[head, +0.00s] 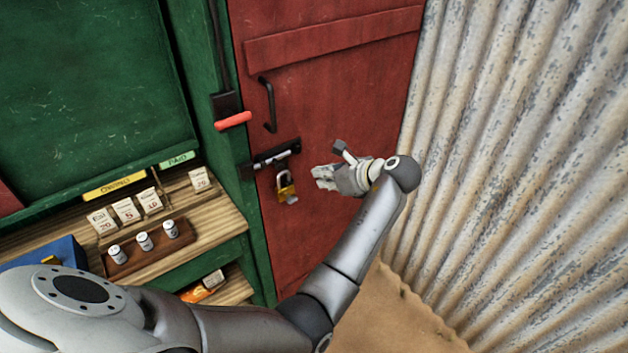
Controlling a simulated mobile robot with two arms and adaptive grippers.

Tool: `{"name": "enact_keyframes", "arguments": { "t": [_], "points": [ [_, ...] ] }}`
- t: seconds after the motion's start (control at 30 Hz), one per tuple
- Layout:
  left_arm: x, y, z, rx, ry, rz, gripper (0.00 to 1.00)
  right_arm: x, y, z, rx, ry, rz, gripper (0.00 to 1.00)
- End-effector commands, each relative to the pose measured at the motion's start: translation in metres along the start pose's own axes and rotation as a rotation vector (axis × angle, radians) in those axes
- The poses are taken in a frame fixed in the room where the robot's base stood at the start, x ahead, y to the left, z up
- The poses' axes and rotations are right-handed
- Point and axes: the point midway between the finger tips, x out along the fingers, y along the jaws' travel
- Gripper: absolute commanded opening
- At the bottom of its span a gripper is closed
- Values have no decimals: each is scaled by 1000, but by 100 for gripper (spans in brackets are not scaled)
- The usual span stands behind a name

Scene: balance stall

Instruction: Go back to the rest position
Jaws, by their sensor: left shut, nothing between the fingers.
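My left gripper (322,177) is shut and empty. It is in front of the red door (350,80), with its fingertips pointing left, to the right of the padlock. The brass padlock (287,189) hangs from the dark bolt (277,156) on the door, and the gripper is apart from it. My left arm comes in from the lower left, reaches across the lower middle and bends up at the right. My right gripper is not in view.
A wooden counter (222,213) at the left bears number cards and several white cylinders in a brown block (147,253). A red-handled lever (233,121) is on the green frame. A corrugated metal wall (520,130) closes the right side, close to my wrist.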

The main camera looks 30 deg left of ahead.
Motion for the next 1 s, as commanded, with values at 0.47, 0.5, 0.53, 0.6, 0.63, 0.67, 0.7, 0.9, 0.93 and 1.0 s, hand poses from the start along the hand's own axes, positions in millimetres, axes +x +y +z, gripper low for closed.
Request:
{"name": "enact_keyframes", "arguments": {
  "t": [0.47, 0.5, 0.53, 0.6, 0.63, 0.67, 0.7, 0.9, 0.93, 1.0],
  "points": [
    [-9, 0, 0, 0, 1, 0, 0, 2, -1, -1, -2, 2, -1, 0],
    [-9, 0, 0, 0, 1, 0, 0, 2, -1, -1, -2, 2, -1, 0],
    [-9, 0, 0, 0, 1, 0, 0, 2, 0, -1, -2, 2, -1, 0],
    [-9, 0, 0, 0, 1, 0, 0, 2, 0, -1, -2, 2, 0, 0],
    [-8, 0, 0, 0, 1, 0, 0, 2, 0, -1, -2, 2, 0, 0],
    [-7, 0, -2, 0, 2, -1, 0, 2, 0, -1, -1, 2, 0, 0],
    [-5, 0, -6, 0, 4, -5, 0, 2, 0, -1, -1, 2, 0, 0],
    [41, -5, -87, -40, 69, -85, 0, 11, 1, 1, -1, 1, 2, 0],
    [51, -4, -107, -54, 90, -102, 0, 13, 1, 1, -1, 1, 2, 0],
    [73, 1, -156, -97, 154, -136, 0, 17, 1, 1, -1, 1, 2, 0]
  ]
}}
